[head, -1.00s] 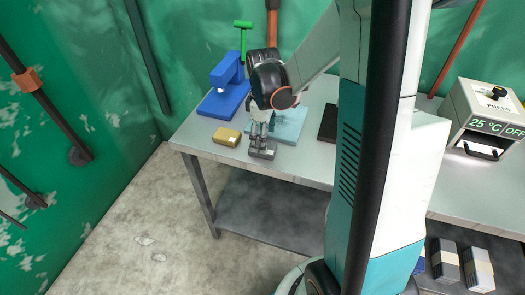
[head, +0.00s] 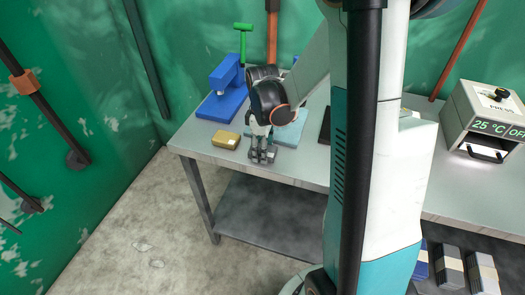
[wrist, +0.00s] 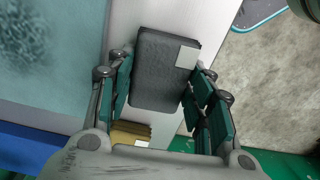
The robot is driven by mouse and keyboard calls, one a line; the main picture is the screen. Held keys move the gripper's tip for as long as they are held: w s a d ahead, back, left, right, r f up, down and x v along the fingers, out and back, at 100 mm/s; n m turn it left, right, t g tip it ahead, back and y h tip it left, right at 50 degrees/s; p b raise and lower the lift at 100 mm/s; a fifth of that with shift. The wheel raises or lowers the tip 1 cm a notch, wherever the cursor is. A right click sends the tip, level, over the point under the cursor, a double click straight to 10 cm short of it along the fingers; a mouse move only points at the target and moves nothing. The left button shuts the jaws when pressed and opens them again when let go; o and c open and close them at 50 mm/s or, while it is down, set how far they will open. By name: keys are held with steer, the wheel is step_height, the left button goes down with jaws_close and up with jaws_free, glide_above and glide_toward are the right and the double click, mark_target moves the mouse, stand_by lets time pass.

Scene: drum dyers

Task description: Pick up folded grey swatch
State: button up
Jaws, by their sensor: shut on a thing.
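The folded grey swatch (wrist: 163,75) is a dark grey block with a pale label near one corner. In the wrist view it sits between the two teal-padded fingers of my gripper (wrist: 165,97), which is shut on it. In the head view my gripper (head: 262,152) is low at the front part of the table, pointing down. There the swatch is mostly hidden by the fingers. I cannot tell whether it is clear of the table top.
A yellow folded swatch (head: 227,139) lies just left of my gripper. A light blue mat (head: 289,133) lies behind it, with a blue stand (head: 222,103) at back left. The table's (head: 203,150) front edge is close.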

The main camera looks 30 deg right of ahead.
step_height(320, 180, up, 20)
steer(key=p, duration=0.6)
steer(key=shift+p, duration=0.4)
